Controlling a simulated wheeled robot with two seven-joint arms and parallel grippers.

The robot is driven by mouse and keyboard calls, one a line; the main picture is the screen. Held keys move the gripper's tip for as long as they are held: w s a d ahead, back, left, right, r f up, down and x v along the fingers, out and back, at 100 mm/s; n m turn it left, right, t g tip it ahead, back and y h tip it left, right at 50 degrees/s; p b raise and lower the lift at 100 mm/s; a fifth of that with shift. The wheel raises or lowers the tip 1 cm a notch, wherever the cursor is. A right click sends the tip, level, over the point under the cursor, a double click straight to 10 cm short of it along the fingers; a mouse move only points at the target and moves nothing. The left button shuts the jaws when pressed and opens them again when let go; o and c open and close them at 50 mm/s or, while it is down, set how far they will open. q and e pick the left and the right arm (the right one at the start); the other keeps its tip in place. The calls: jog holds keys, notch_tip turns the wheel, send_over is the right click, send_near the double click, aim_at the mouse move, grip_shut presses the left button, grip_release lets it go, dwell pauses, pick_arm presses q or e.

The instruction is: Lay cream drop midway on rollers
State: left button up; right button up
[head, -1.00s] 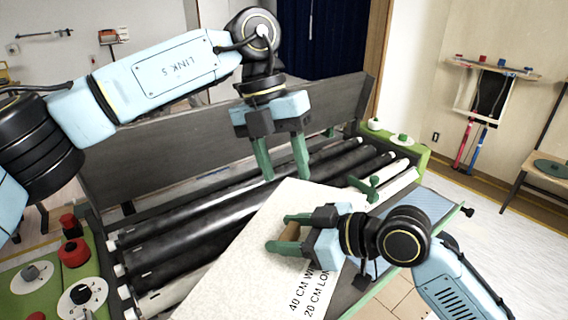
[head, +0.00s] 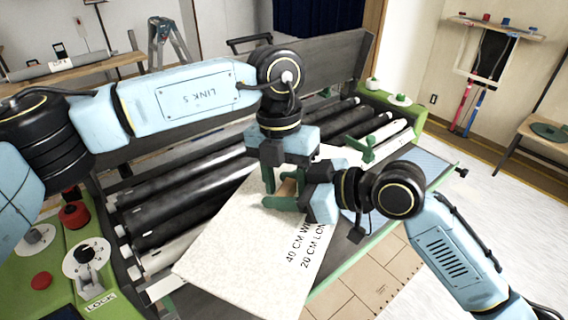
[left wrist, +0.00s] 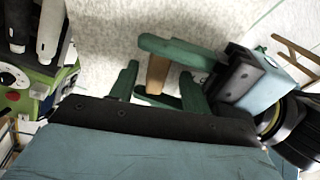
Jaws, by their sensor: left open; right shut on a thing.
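The cream drop (head: 235,240) is a pale speckled sheet with black print, lying slantwise over the front of the black and white rollers (head: 190,190) in the head view. It fills the upper middle of the left wrist view (left wrist: 105,35). My right gripper (head: 283,200) is shut on a small tan wooden block (left wrist: 157,73) at the drop; whether the block is fixed to the sheet is unclear. My left gripper (left wrist: 158,92) is open, its green fingers pointing at the block and right gripper. The wrists partly hide the drop's far end.
A green control panel (head: 60,245) with knobs and red buttons stands at the left end of the rollers. A grey board (head: 330,62) rises behind them. A green end housing (head: 395,97) is at the far right, and a green clamp-like part (head: 355,148) is close to my right wrist.

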pick_arm(q)
jog(key=shift+f, duration=0.2)
jog(key=c, duration=1)
jog(key=shift+d, duration=0.1)
grip_shut()
pick_arm(e)
jog(key=o, duration=1.1)
jog(key=shift+o, duration=0.2)
jog(key=shift+d, duration=0.1)
